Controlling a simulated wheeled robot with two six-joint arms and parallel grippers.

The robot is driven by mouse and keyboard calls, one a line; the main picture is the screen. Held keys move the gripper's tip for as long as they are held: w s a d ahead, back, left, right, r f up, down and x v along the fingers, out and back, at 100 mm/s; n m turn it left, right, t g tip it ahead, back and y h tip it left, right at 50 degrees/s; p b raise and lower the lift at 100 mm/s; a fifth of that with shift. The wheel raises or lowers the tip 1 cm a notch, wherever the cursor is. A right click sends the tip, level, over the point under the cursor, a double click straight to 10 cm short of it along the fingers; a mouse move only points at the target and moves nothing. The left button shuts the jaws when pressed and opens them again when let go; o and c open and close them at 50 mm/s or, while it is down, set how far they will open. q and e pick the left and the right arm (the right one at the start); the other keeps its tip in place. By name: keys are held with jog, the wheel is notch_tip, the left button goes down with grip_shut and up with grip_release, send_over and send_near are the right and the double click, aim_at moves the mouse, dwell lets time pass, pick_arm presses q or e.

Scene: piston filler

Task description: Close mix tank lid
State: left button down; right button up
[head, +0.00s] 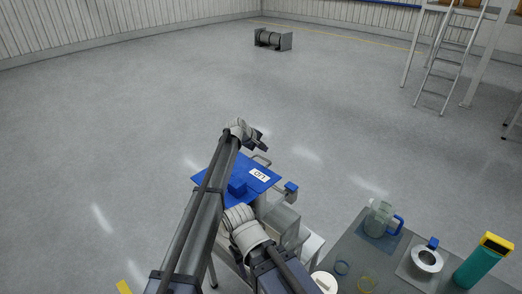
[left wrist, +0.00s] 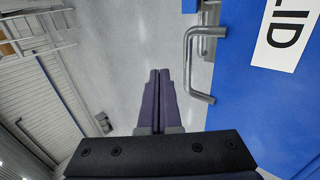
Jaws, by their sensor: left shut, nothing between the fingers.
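The blue mix tank lid (head: 222,181) shows its broad face with a white "LID" label in the head view; I cannot tell its exact angle. The lid also fills the right of the left wrist view (left wrist: 245,100). Its grey bar handle (head: 262,159) is at the far edge, and it shows in the left wrist view (left wrist: 189,66). My left gripper (head: 262,143) is just beyond the handle. Its fingers (left wrist: 159,74) are shut and empty, with a gap between them and the handle. The tank below is partly hidden by my arms. My right gripper cannot be made out.
A grey table (head: 341,249) at the lower right holds a clear pitcher (head: 380,219), a metal ring-shaped part (head: 427,260) and a teal and yellow container (head: 479,263). A ladder (head: 448,60) stands at the far right. The floor beyond the tank is clear.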

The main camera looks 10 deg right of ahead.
aim_at(257, 163)
pick_arm(q)
jog(key=shift+w+d+f+b, duration=0.1)
jog(key=shift+f+b, duration=0.05)
jog(key=shift+f, duration=0.25)
jog(key=shift+w+d+f+b, duration=0.1)
jog(key=shift+f+b, duration=0.05)
jog(key=shift+f, duration=0.2)
jog(key=shift+d+f+b, duration=0.15)
jog(key=shift+f+b, duration=0.55)
jog(key=shift+b, duration=0.05)
pick_arm(e)
notch_tip(257, 163, down, 3)
jog(key=shift+d+r, duration=0.1)
pick_arm(q)
jog(key=shift+r, duration=0.1)
jog(key=p+v, duration=0.6)
jog(key=v, duration=0.1)
jog(key=shift+s+a+r, duration=0.1)
jog(key=shift+a+r, duration=0.1)
jog(key=shift+r, duration=0.1)
jog(key=shift+f, duration=0.1)
pick_arm(e)
notch_tip(257, 163, up, 6)
jog(key=shift+f, duration=0.15)
pick_arm(q)
jog(key=shift+f, duration=0.1)
